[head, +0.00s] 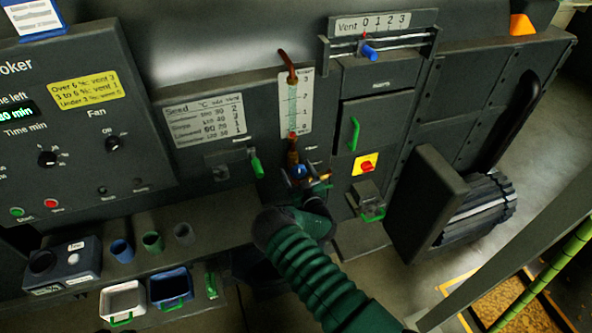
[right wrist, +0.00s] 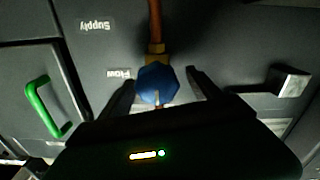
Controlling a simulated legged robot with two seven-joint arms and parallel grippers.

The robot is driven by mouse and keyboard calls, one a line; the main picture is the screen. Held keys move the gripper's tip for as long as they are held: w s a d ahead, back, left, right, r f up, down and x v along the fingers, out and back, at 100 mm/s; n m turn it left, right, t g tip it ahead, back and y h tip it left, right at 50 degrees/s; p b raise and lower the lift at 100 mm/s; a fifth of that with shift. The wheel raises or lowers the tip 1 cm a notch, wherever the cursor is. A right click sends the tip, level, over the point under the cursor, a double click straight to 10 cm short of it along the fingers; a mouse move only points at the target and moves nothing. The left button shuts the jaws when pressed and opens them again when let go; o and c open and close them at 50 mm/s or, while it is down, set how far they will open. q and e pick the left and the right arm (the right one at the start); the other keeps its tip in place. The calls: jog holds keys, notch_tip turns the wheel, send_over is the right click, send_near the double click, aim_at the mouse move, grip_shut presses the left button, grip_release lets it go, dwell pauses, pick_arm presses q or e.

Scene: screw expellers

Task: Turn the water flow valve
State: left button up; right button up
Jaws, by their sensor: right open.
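The water flow valve is a blue knob (head: 298,171) below a brass fitting and copper pipe on the dark machine front. It also shows in the right wrist view as a blue faceted knob (right wrist: 157,83), beside a small label reading "Flow" (right wrist: 119,73). My right gripper (head: 307,180) is at the valve, its arm coming up from the bottom. The gripper partly hides the valve in the head view. My left gripper is not in view.
A sight tube with a scale (head: 296,105) rises above the valve. A green handle (head: 257,167) is to its left; a green door handle (head: 353,134) and red-yellow switch (head: 366,164) are to its right. A shelf with cups (head: 152,241) juts out at lower left.

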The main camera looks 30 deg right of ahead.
jog(key=shift+w+d+f, duration=0.1)
jog(key=shift+d+f, duration=0.15)
jog(key=shift+d, duration=0.4)
jog(key=shift+a+r, duration=0.25)
jog(key=shift+a, duration=0.35)
jog(key=c, duration=0.7)
jog(key=shift+c, duration=1.1)
jog(key=c, duration=0.4)
jog(key=shift+d, duration=0.15)
jog(key=shift+c, duration=0.2)
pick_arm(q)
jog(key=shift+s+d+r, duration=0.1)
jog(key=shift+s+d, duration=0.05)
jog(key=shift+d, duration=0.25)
pick_arm(e)
jog(key=shift+f, duration=0.1)
